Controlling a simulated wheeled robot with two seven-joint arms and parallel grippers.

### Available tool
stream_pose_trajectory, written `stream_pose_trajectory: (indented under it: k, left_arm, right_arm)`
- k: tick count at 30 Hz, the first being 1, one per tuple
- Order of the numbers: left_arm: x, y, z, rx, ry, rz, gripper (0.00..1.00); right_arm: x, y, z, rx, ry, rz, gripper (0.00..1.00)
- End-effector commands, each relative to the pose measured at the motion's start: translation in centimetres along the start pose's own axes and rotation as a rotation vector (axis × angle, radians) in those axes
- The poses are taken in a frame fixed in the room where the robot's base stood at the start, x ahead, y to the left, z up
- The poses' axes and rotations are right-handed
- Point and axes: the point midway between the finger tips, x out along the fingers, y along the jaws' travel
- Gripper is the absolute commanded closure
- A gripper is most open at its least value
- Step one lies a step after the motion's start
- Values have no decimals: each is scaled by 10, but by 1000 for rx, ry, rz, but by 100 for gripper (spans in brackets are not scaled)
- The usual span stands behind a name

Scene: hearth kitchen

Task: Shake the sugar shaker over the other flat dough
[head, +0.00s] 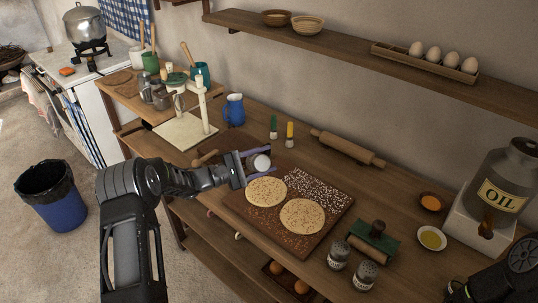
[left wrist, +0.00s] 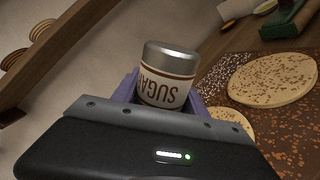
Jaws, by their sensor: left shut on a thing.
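My left gripper (head: 258,160) is shut on the sugar shaker (head: 261,163), at the far left edge of the dark board (head: 233,205). One flat round dough (head: 266,192) lies just in front of the gripper. The other flat dough (head: 302,216) lies to its right and nearer. Both are pale with brown specks. The shaker's exact tilt is hard to tell. Only dark parts of my right arm show at the lower right.
White grains lie on the board behind the doughs. A rolling pin (head: 347,147) lies behind the board. Two shakers (head: 339,255) and a green block with a roller (head: 373,240) stand to the right. A blue jug (head: 234,110) stands at the back left.

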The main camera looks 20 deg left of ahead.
Motion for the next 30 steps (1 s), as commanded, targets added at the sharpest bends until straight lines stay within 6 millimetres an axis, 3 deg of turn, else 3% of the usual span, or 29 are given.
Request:
stream_pose_trajectory:
  k: [16, 30]
  left_arm:
    - [0, 7, -10, 2, -1, 1, 95]
    - [0, 1, 1, -1, -1, 0, 95]
  right_arm:
    - [8, 3, 0, 0, 0, 0, 64]
    - [-2, -1, 0, 0, 0, 0, 64]
